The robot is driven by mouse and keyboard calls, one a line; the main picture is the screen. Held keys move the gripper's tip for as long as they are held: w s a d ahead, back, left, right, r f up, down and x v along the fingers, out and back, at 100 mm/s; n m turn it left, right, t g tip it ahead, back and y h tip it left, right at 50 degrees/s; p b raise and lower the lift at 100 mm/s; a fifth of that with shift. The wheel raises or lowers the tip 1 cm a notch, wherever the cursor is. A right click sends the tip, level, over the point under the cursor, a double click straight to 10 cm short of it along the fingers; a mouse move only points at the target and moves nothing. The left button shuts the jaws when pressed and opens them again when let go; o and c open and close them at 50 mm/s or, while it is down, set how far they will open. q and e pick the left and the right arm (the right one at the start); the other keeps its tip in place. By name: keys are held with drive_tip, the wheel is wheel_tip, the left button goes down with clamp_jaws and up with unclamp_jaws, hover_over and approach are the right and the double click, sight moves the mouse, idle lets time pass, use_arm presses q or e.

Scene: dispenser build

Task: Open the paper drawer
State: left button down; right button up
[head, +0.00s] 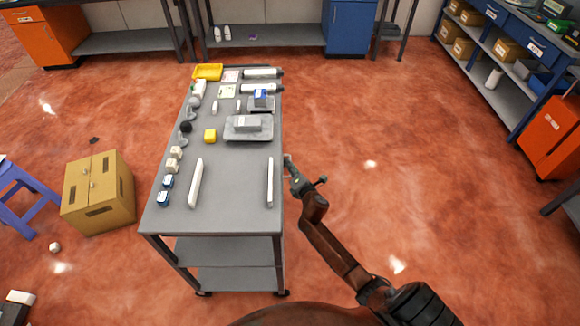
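No drawer in the head view can be made out as the paper drawer. A blue bench (513,82) at the upper right has labelled drawer fronts (537,48). An orange cabinet (552,135) stands at the right edge, another orange cabinet (38,38) at the upper left, and a blue cabinet (350,26) at the top. All look closed. My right gripper (290,166) is beside the right edge of the grey cart, far from these units. It is too small to tell whether it is open or shut. My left gripper is not in view.
The grey cart (229,190) carries white bars, bottles, a yellow tray (208,71) and small parts. A cardboard box (98,192) and a purple stool (22,195) stand to the left. The red floor between cart and blue bench is clear.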

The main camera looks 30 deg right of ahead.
drive_tip(key=shift+c, duration=0.3)
clamp_jaws()
drive_tip(key=shift+s+d, duration=0.1)
